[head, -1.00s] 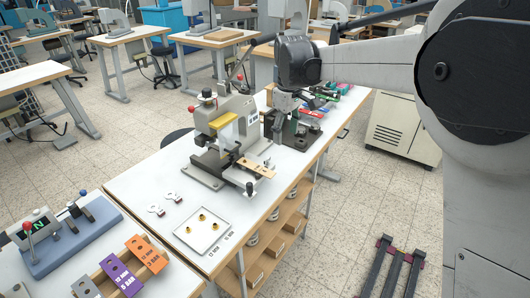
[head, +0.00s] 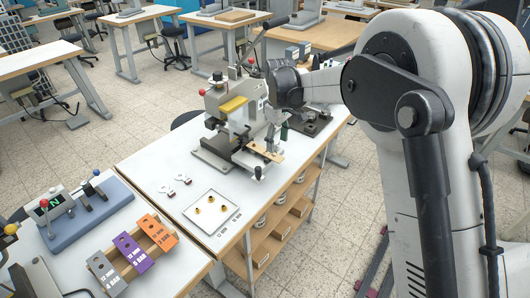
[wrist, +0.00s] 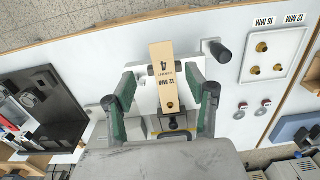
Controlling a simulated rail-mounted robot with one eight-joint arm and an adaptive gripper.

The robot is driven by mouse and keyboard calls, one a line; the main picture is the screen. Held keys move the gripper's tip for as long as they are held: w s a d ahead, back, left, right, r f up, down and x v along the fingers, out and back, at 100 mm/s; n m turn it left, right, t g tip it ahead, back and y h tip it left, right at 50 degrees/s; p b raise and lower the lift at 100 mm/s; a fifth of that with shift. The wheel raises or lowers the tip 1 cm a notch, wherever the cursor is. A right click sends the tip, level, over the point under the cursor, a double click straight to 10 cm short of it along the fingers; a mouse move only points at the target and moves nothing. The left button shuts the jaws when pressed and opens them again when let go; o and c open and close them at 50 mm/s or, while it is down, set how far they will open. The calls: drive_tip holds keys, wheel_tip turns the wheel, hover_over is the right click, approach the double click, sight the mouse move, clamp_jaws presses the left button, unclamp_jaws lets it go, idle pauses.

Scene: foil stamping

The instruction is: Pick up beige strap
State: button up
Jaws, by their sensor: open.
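The beige strap (wrist: 166,75), marked "12 MM" and "4", lies on the front of the stamping machine in the wrist view. In the head view the strap (head: 262,149) sticks out to the right of the machine (head: 231,112). My gripper (wrist: 169,97) is open, with one green-and-grey finger on each side of the strap and a gap to both. In the head view my gripper (head: 267,148) is at the strap, and the arm partly covers that area. I cannot tell the fingertips' height relative to the strap.
A dark round knob (wrist: 216,50) stands close beside the strap. A white tray (head: 211,222) with brass pieces and two ring-shaped parts lie nearer on the table. Grey, purple and orange straps (head: 132,252) sit on a rack at lower left. A dark device (head: 311,121) stands behind.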

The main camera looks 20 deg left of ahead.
sight(275, 157)
drive_tip(key=f, duration=0.4)
drive_tip(key=shift+s+a+p, duration=0.2)
drive_tip(key=shift+a+p, duration=0.05)
drive_tip(key=shift+p, duration=0.05)
drive_tip(key=shift+f, duration=0.65)
drive_tip(key=shift+f+b, duration=0.25)
drive_tip(key=shift+b, duration=0.15)
drive_tip(key=c, duration=1)
